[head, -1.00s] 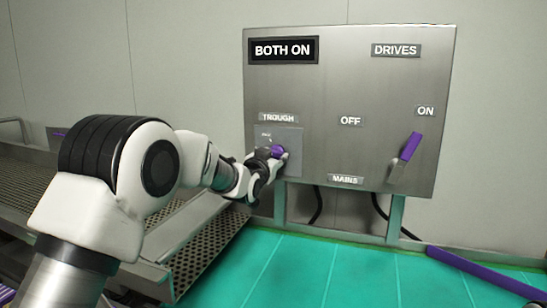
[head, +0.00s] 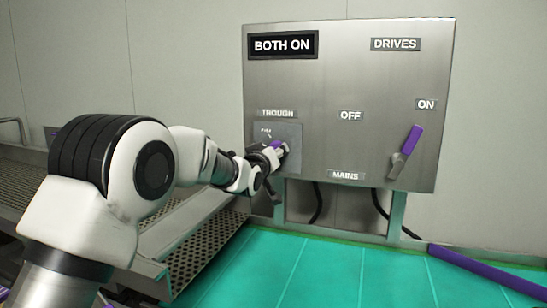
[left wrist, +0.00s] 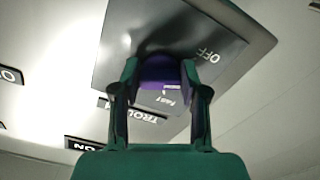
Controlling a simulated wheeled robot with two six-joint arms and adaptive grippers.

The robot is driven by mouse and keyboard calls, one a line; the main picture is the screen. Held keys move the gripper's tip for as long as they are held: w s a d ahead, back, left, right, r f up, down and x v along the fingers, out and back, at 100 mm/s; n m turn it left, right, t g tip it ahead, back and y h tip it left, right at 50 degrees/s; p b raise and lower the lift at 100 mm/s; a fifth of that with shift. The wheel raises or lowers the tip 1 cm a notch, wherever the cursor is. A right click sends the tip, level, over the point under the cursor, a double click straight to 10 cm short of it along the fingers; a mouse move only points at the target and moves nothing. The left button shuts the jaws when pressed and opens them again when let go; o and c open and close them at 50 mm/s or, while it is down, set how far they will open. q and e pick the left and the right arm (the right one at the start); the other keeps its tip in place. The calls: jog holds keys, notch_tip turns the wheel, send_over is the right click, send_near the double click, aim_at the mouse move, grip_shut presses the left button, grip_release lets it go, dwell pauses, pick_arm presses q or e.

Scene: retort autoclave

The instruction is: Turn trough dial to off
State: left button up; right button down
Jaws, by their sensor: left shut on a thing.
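The trough dial (head: 277,145) is a small purple knob on a grey plate (head: 292,130) under the TROUGH label (head: 277,113), at the lower left of the steel panel. My left gripper (head: 274,155) is at the dial and shut on it. In the left wrist view the purple dial (left wrist: 160,70) sits between the two fingers of the gripper (left wrist: 160,85). An OFF mark (left wrist: 209,56) shows on the plate beside the dial. The fingers hide much of the dial, so where it points is hard to tell. My right gripper is not in view.
The steel panel (head: 340,80) carries a BOTH ON sign (head: 283,45), a DRIVES label (head: 396,44) and a purple-handled mains lever (head: 407,150) at right, near ON. A perforated metal trough (head: 205,250) stands at left. A purple bar (head: 480,268) lies on the green floor.

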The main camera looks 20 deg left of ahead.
pick_arm(q)
jog(key=shift+r+n+b, duration=0.15)
jog(key=shift+r+n, duration=0.05)
jog(key=shift+n, duration=0.85)
jog(key=shift+r+n+b, duration=0.15)
jog(key=shift+r+n, duration=0.05)
jog(key=shift+n, duration=0.85)
jog(key=o, duration=1)
jog(key=shift+o, duration=0.7)
jog(key=shift+w+d+f, duration=0.1)
jog(key=shift+w+f, duration=0.05)
jog(key=shift+f, duration=0.1)
jog(key=s, duration=1.2)
jog(key=shift+a, duration=0.2)
